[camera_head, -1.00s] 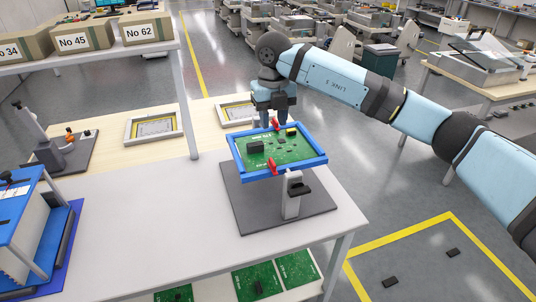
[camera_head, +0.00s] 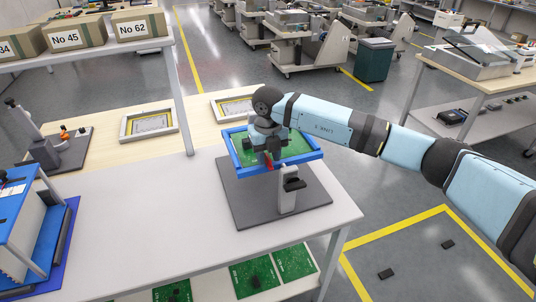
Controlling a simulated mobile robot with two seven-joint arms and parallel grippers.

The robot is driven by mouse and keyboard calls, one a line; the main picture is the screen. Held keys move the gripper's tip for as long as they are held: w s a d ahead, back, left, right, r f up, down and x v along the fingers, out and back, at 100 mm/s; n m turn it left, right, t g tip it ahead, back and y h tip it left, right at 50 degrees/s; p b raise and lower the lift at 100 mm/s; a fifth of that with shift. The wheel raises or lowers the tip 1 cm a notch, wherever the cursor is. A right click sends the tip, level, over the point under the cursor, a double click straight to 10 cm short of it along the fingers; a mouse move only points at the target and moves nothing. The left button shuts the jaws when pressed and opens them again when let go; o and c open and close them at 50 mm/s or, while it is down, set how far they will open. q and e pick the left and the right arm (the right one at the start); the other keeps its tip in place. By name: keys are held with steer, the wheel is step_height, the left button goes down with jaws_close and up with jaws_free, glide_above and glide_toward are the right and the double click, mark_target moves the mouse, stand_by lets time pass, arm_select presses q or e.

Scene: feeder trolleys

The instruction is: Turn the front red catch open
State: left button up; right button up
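A green circuit board (camera_head: 298,146) lies in a blue frame (camera_head: 300,162) on a stand with a dark base plate (camera_head: 322,190). The front red catch (camera_head: 269,163) shows at the frame's near edge. My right gripper (camera_head: 264,158) points down right at this catch, its fingers beside or around it; whether they touch it is unclear. The finger gap is too small to read. The rear red catch is hidden behind my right gripper and wrist. My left gripper is not in view.
The grey table top (camera_head: 140,225) is clear to the left of the stand. A blue rack (camera_head: 25,230) stands at the far left. A shelf with cardboard boxes (camera_head: 78,34) is at the back left. Green boards (camera_head: 255,275) lie on a lower shelf.

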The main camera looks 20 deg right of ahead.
jaws_close()
